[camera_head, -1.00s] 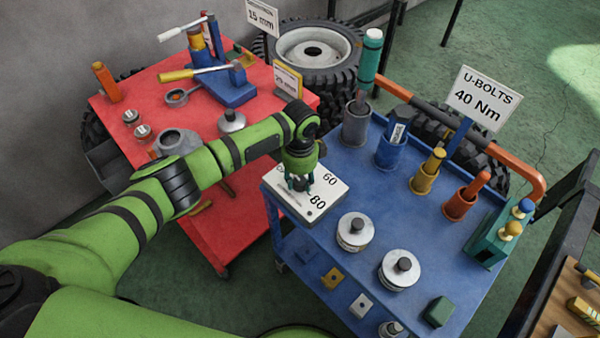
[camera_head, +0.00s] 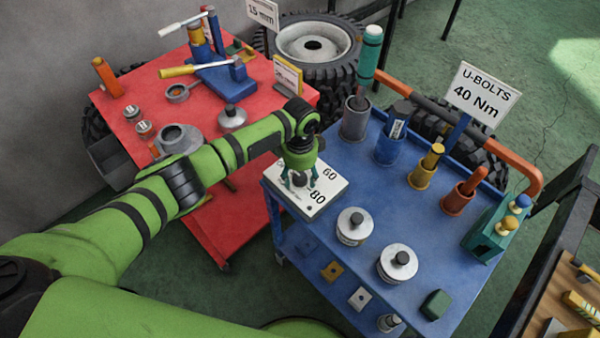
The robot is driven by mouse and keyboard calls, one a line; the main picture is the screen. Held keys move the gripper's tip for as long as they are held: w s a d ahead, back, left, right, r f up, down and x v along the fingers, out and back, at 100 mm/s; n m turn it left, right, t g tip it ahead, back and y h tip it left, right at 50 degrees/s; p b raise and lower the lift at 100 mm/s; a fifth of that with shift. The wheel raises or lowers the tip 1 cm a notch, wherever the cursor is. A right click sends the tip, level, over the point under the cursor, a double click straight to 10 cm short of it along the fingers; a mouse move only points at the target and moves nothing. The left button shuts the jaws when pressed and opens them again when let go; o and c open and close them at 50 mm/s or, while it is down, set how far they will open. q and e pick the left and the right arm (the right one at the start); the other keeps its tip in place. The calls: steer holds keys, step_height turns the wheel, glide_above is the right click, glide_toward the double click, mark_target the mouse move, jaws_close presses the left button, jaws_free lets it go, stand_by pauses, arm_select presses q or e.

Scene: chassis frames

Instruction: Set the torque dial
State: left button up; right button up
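The torque dial is a white square plate (camera_head: 326,192) with "60" and "80" printed on it, at the left corner of the blue cart's top. My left gripper (camera_head: 299,184) points down over the plate. Its green fingers are spread apart, with the dark knob (camera_head: 299,181) showing between them. I cannot tell whether a finger touches the knob. The gripper and arm hide the rest of the scale and any pointer. A sign (camera_head: 482,95) behind the cart reads "U-BOLTS 40 Nm". My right gripper is not in view.
On the blue cart (camera_head: 345,172) stand two round weights (camera_head: 398,262), several cups with tools (camera_head: 391,146) and a green block (camera_head: 437,305). My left arm passes over the red table (camera_head: 262,110), which holds a blue jack (camera_head: 226,82).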

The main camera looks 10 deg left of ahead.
mark_target(300, 176)
arm_select(q)
steer(key=shift+r, duration=0.1)
step_height(300, 176, up, 12)
stand_by(0.6)
stand_by(0.4)
